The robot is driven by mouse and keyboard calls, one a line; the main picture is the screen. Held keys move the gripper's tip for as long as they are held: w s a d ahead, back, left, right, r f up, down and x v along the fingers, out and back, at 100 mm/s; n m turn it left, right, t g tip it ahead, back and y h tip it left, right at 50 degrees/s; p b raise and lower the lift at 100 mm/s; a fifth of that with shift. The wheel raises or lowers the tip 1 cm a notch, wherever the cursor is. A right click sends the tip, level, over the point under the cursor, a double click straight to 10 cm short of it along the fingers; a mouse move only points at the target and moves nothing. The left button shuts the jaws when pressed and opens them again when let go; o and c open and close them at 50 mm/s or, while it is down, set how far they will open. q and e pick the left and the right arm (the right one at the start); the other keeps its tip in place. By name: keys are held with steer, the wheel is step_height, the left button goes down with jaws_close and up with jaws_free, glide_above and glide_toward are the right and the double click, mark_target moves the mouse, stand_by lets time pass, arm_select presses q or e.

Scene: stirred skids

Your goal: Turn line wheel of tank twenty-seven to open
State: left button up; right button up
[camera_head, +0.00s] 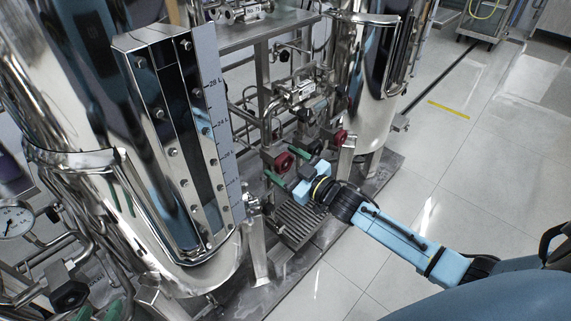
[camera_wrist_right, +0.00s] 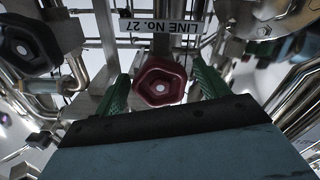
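The line wheel, a dark red lobed handwheel (camera_wrist_right: 160,80), sits in the middle of the right wrist view. A plate (camera_wrist_right: 160,26) reading "LINE No. 27" hangs above it, upside down in this view. The wheel also shows in the head view (camera_head: 284,161). My right gripper (camera_head: 289,168) is open, with its green fingers pointing at the wheel. In the right wrist view the fingers (camera_wrist_right: 163,82) stand on either side of the wheel, with gaps visible. I cannot tell how deep the wheel lies between them. My left gripper is not in view.
A dark handwheel (camera_wrist_right: 27,45) sits left of the wheel in the wrist view. Another red wheel (camera_head: 339,137) is further back. Pipes and a metal frame surround the wheels. A large steel tank (camera_head: 75,100) stands left. The tiled floor (camera_head: 450,180) at right is clear.

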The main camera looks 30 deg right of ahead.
steer(key=c, duration=0.9)
steer(key=n+p, duration=0.2)
steer(key=n, duration=0.5)
steer(key=shift+r+p, duration=0.1)
steer(key=shift+p, duration=0.25)
steer(key=n, duration=0.5)
steer(key=shift+n, duration=0.3)
steer(key=n, duration=0.2)
steer(key=shift+n, duration=0.4)
arm_select(q)
steer(key=s+a+f+g+y, duration=0.2)
steer(key=s+f+g, duration=0.3)
steer(key=s, duration=0.3)
steer(key=shift+s+a+f+g, duration=0.15)
steer(key=shift+a+f+g, duration=0.25)
steer(key=shift+a+g, duration=0.4)
arm_select(e)
steer(key=shift+n, duration=0.7)
